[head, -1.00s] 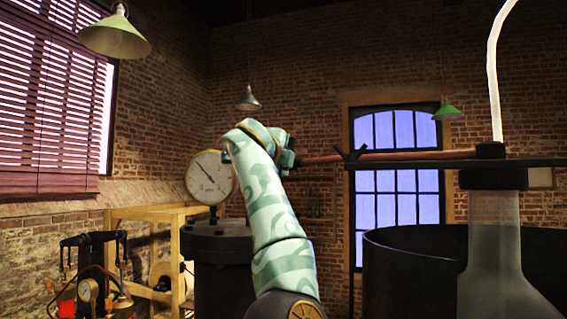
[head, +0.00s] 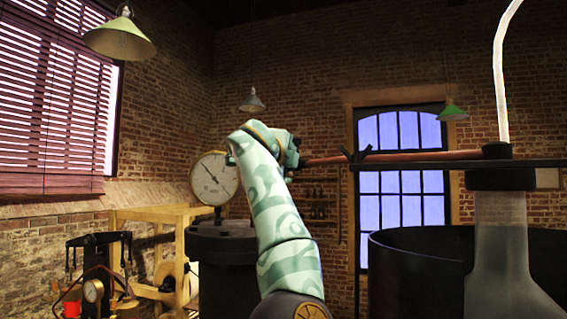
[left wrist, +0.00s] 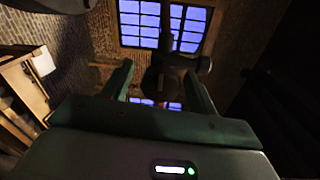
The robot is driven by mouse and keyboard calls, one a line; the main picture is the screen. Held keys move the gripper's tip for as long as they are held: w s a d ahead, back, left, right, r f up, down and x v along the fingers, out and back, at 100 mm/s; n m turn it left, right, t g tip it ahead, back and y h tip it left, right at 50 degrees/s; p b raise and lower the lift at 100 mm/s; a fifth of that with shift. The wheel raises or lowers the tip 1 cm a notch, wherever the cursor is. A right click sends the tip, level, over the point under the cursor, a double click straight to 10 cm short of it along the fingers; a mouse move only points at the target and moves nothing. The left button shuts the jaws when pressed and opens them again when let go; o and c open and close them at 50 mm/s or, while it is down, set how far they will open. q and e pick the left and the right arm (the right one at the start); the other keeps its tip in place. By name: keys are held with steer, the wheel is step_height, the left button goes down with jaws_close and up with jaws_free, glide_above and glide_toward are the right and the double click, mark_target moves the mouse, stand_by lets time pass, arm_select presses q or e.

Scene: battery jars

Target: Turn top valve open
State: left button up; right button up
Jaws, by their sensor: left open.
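The copper pipe (head: 415,156) runs level across the right half of the head view. A dark forked piece, which looks like the valve handle (head: 357,155), sits on it. My left gripper (head: 292,153) is at the pipe's left end, mostly hidden behind my patterned forearm. In the left wrist view my left gripper (left wrist: 159,72) is open, with green fingers on either side of a dark valve part (left wrist: 176,63). That part has a knob and side arms. I cannot tell whether the fingers touch it. My right gripper is not in view.
A round pressure gauge (head: 214,178) stands on a dark cylinder (head: 222,235) left of my arm. A large dark tank (head: 415,245) and a glass vessel (head: 498,235) stand at right. A wooden frame (head: 163,215) is at left. A window (head: 402,200) is behind.

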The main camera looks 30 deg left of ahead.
arm_select(q)
steer(key=shift+s+d+f+b, duration=0.1)
steer(key=shift+s+d+b, duration=0.05)
steer(key=shift+s+b, duration=0.25)
steer(key=b+v, duration=0.7)
steer(key=v, duration=0.8)
steer(key=shift+s+b, duration=0.2)
steer(key=shift+b, duration=0.15)
steer(key=shift+w+d, duration=0.1)
